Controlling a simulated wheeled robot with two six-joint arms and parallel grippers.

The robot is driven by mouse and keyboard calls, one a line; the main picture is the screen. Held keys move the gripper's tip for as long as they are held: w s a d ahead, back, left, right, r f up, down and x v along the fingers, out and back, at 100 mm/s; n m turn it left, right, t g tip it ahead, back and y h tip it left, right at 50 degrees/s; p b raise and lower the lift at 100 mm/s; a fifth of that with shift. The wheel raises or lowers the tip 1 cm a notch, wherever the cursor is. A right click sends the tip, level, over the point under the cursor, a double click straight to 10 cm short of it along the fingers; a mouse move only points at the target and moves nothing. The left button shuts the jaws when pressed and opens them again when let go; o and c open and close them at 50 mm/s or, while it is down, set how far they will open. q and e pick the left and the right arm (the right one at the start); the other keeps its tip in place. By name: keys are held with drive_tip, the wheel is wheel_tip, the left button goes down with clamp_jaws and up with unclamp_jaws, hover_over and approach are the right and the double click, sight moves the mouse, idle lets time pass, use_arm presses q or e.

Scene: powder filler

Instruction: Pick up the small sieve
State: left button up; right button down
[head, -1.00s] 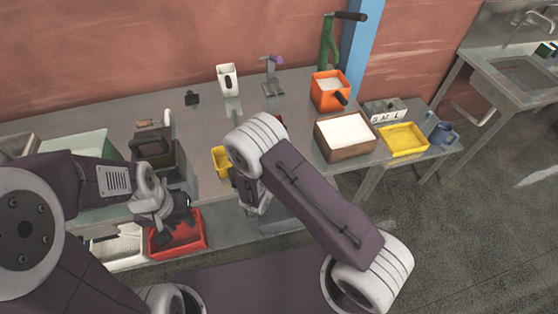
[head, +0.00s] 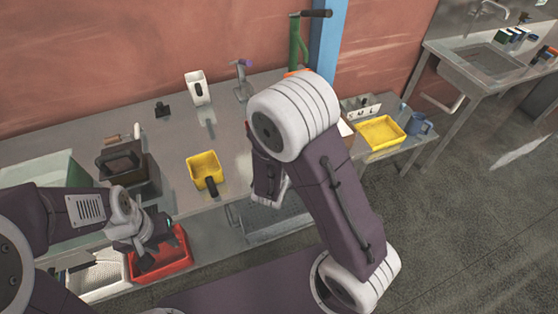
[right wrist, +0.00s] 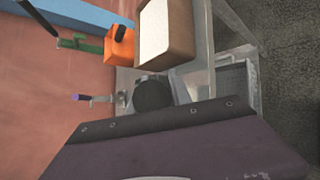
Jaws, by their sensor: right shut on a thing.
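I cannot pick out the small sieve for certain in either view. My left gripper (head: 152,242) is at lower left in the head view, with its fingers apart and empty over the red tray (head: 172,262). My right arm fills the middle of the head view, and its fingers are hidden behind its links. The right wrist view shows a broad purple panel of my own arm across the bottom, and no fingers. Beyond it is a dark round thing (right wrist: 153,94) beside a grey part; I cannot tell what it is.
A yellow container (head: 203,166) stands near the table's front edge. A yellow tray (head: 381,131) and blue mug (head: 419,124) are at right. The brown box (right wrist: 190,30) of white powder and orange container (right wrist: 119,45) show in the wrist view. Clear tabletop (head: 225,125) lies left of my right arm.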

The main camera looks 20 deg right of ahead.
drive_tip(key=shift+s+d+r+p, duration=0.4)
drive_tip(key=shift+d+p, duration=0.2)
drive_tip(key=shift+p, duration=2.05)
drive_tip(key=shift+s+d+r+p, duration=0.25)
drive_tip(key=shift+d+r+p, duration=0.3)
drive_tip(key=shift+p, duration=2.1)
